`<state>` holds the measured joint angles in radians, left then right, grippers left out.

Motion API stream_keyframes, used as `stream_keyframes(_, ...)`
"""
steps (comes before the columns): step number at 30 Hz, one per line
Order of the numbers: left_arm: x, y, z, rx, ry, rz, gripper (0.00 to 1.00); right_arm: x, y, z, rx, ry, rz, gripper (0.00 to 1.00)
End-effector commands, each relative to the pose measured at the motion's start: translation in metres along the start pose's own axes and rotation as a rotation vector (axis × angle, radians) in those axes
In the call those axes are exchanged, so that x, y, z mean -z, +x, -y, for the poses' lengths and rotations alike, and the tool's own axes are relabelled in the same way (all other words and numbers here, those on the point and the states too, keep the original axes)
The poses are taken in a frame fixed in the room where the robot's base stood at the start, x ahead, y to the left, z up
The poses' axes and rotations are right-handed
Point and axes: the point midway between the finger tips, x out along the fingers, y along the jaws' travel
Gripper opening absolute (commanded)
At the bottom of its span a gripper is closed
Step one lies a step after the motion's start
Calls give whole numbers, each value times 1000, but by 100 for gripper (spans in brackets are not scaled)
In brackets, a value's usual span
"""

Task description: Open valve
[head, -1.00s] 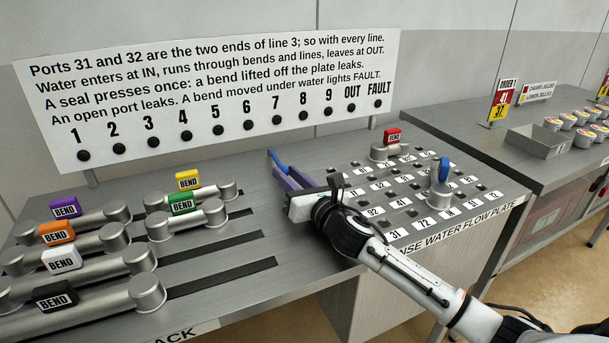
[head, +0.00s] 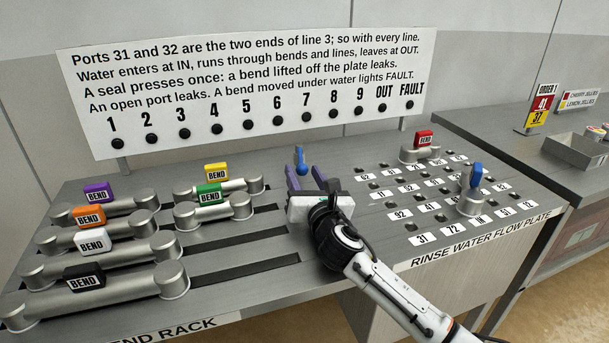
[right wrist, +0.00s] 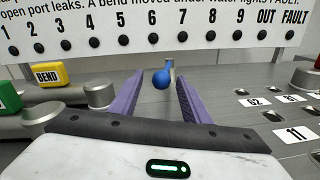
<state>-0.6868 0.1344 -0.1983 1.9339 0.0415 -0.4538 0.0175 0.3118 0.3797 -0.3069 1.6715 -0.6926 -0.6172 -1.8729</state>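The handle shows in the space between the fingers, nearer the left finger in the head view; I see no contact. A second blue handle (head: 476,175) sits on a metal fitting by the IN label on the flow plate. My left gripper is out of view.
A red-tagged bend (head: 424,138) is on the rinse water flow plate (head: 395,228) at right. The sign (head: 250,85) stands behind.

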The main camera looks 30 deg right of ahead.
Motion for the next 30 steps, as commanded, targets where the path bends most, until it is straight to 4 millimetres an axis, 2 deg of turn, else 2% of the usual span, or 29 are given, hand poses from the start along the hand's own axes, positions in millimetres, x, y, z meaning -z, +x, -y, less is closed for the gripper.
stream_keyframes(4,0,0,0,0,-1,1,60,-1,-3,0,1,-1,1,43)
stream_keyframes(7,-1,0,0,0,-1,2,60,0,-13,0,1,-1,0,43)
stream_keyframes(15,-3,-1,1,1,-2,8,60,1,-66,0,-2,0,-2,43)
stream_keyframes(21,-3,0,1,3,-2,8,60,1,-95,0,-1,-1,-1,43)
stream_keyframes(30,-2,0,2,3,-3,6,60,0,-103,0,-1,0,0,43)
